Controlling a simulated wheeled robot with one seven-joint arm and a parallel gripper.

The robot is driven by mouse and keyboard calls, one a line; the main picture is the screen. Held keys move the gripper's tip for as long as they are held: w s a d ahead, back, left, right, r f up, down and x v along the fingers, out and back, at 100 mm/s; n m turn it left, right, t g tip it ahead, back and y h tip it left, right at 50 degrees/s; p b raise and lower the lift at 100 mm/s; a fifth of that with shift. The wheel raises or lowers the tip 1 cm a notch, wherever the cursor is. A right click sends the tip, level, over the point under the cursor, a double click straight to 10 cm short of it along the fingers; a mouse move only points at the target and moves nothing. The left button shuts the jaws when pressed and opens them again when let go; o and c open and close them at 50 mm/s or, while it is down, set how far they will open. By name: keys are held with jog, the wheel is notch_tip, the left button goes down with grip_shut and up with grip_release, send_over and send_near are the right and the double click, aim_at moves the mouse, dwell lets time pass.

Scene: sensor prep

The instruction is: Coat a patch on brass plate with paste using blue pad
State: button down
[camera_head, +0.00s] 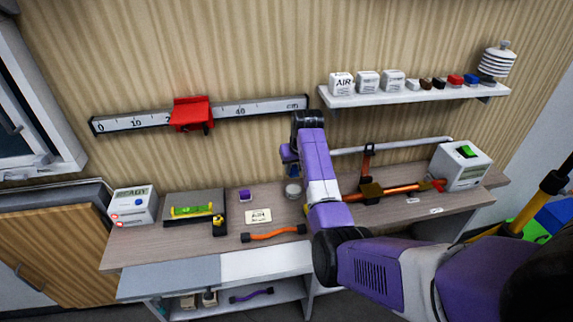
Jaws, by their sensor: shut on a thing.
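My gripper (291,163) hangs beside my forearm above the back of the bench, partly hidden by my arm. It is shut on a small blue thing (287,152) that looks like the blue pad, though it is too small to be sure. A small round grey-white tin (293,190), perhaps the paste, stands on the bench below my gripper, apart from it. A brass-coloured block or plate (371,190) sits at the copper pipe (402,188), right of my arm. I cannot tell whether any paste is on it.
The bench (170,242) holds a meter (133,205), a level (191,210), a purple cube (244,194), a label card (258,216) and an orange hose (273,235). A white box (459,165) stands at right. A ruler with a red slider (191,113) and a shelf (415,95) are on the wall.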

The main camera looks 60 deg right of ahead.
jog(key=shift+f, duration=0.8)
notch_tip(320, 180, down, 4)
jog(key=b, duration=0.4)
jog(key=shift+f, duration=0.15)
jog(key=shift+a+f, duration=0.1)
jog(key=shift+f, duration=0.3)
dwell(1.6)
notch_tip(320, 180, up, 5)
jog(key=p, duration=0.4)
jog(key=shift+r, duration=1.05)
dwell(0.3)
